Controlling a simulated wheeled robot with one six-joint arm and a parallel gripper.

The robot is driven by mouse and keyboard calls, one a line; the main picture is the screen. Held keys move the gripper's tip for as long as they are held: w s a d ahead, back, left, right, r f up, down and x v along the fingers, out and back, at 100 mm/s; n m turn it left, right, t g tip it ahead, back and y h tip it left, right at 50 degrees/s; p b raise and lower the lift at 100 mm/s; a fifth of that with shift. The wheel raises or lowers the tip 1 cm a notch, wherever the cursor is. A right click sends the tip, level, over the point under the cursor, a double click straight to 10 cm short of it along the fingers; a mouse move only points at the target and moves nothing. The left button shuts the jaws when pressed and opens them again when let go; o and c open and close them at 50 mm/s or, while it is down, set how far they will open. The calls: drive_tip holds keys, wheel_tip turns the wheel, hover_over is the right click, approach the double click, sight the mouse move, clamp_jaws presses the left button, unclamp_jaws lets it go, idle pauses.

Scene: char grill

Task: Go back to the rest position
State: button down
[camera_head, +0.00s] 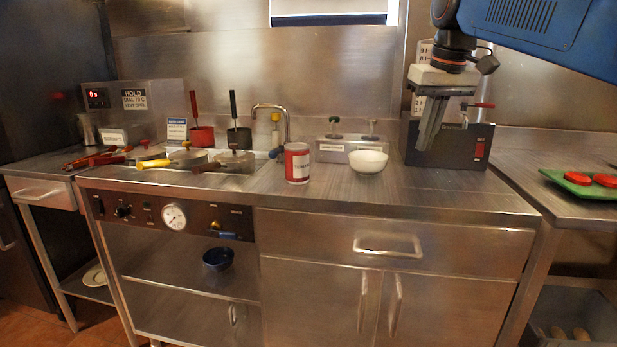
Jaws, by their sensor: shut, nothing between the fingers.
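My gripper (431,137) hangs from the arm at the upper right, fingers pointing down. Its fingers are together with nothing between them. It is in front of a dark box-shaped appliance (478,149) with a red switch, which it partly hides. A white bowl (368,161) stands on the steel counter to the left of the gripper, apart from it. A red and white labelled can (297,164) stands further left.
The steel counter (430,190) is clear at its front right. Pans with long handles (236,160) sit at the left near a tap (286,118). A green tray (560,183) with red patties lies on the right-hand table. A blue bowl (218,259) is on the lower shelf.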

drive_tip(key=s+d+f+m+t, duration=0.1)
drive_tip(key=s+d+f, duration=0.1)
drive_tip(key=s+f, duration=1.1)
drive_tip(key=s+d+f+m, duration=0.1)
drive_tip(key=s+d+f, duration=0.1)
drive_tip(key=s+f, duration=1.1)
wheel_tip(320, 180, down, 8)
drive_tip(key=shift+r+t+h, duration=0.25)
drive_tip(key=shift+t+h, duration=0.05)
drive_tip(key=shift+t, duration=0.1)
drive_tip(key=shift+s, duration=0.1)
